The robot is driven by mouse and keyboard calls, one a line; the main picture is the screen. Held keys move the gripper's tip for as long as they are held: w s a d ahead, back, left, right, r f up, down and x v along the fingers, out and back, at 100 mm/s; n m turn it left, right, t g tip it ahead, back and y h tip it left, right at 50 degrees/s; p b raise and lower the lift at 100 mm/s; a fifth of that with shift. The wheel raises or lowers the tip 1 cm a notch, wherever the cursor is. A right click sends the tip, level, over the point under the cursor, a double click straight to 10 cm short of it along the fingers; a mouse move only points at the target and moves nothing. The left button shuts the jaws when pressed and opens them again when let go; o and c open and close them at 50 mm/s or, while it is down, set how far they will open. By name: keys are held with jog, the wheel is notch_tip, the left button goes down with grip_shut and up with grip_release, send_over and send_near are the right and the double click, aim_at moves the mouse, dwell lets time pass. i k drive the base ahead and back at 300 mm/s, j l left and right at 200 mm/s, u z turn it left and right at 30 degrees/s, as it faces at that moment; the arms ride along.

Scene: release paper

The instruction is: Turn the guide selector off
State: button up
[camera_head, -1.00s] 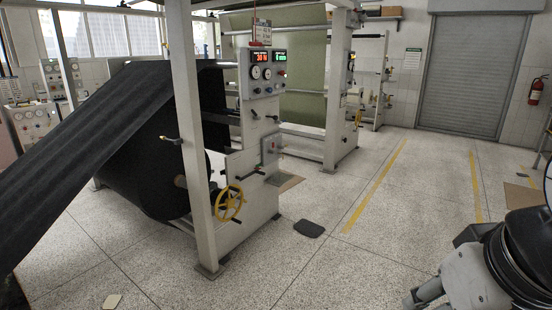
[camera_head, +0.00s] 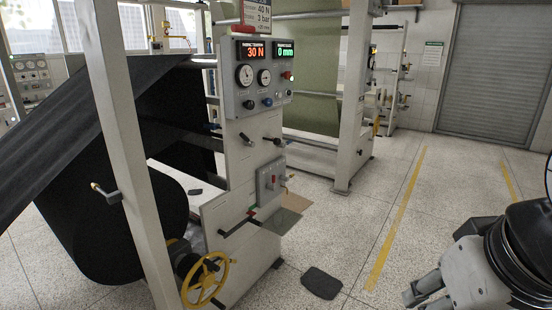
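The machine's control panel (camera_head: 262,118) faces me left of centre, with red "30 N" and green "0 mm" displays, two dials and several knobs. A black knob (camera_head: 249,104), a blue knob (camera_head: 267,101) and a red knob (camera_head: 287,75) are on it. Two dark levers (camera_head: 246,138) stick out below. A grey switch box (camera_head: 270,181) with small knobs sits lower. The labels are too small to read, so I cannot tell which control is the guide selector. My gripper (camera_head: 414,300) is at the lower right, far from the panel, holding nothing visible; its finger opening is unclear.
A white post (camera_head: 116,130) stands in front of the black roll (camera_head: 110,215). A dark pad (camera_head: 321,283) lies on the floor. The floor to the right is open.

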aim_at(288, 75)
jog(key=i+l, duration=0.1)
jog(key=i, duration=2.15)
jog(key=j+u, duration=0.05)
jog(key=j, duration=0.05)
